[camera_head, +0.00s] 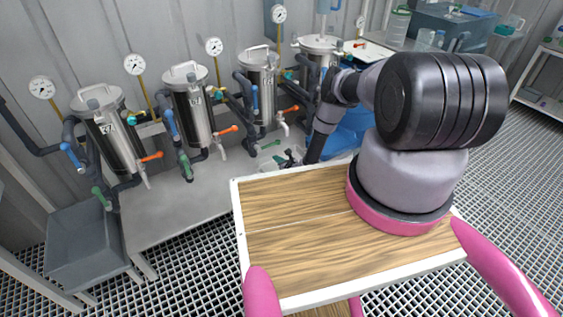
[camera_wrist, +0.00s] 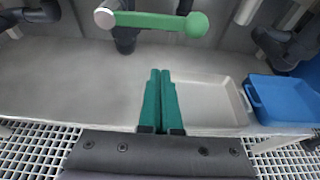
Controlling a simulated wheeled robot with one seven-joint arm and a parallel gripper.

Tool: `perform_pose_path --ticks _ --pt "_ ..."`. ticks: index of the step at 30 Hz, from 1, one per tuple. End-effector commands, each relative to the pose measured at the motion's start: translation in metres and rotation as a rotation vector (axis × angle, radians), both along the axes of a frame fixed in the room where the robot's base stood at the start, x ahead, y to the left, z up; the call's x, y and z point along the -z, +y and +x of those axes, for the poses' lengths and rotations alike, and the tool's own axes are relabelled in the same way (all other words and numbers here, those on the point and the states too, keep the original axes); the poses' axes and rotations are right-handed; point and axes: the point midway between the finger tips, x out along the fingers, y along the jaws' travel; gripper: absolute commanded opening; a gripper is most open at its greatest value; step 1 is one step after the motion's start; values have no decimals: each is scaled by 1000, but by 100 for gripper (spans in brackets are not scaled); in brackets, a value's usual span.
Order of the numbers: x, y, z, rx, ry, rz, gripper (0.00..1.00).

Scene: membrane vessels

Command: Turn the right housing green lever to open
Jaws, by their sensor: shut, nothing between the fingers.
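Several steel housings stand in a row in the head view; the right one (camera_head: 318,46) is partly hidden by my arm. In the wrist view a green lever (camera_wrist: 157,21) lies nearly level across the top, with a rounded right end. I cannot tell for sure that it belongs to the right housing. My gripper's green fingers (camera_wrist: 161,76) are together and empty, below the lever in the picture and apart from it. In the head view my gripper is small and dark, low in front of the housings, and its fingertips are hard to make out.
A pale shallow tray (camera_wrist: 207,101) lies right of my fingers, with a blue bin (camera_wrist: 284,101) beyond it. Dark pipes flank the lever. Orange levers (camera_head: 290,109) stick out from the housings. A grey bin (camera_head: 88,247) stands at the far left. The bench is clear left of my fingers.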

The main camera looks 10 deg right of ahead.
Motion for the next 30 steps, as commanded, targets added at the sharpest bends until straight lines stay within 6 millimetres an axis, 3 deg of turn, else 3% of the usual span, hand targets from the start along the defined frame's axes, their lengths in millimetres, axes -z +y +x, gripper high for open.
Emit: perform_pose_path --ticks 7,18,30 --pt "5 9 27 0 -1 0 0" --pt "-29 8 26 -1 -1 2 0" --pt "-32 8 26 0 -1 0 0"
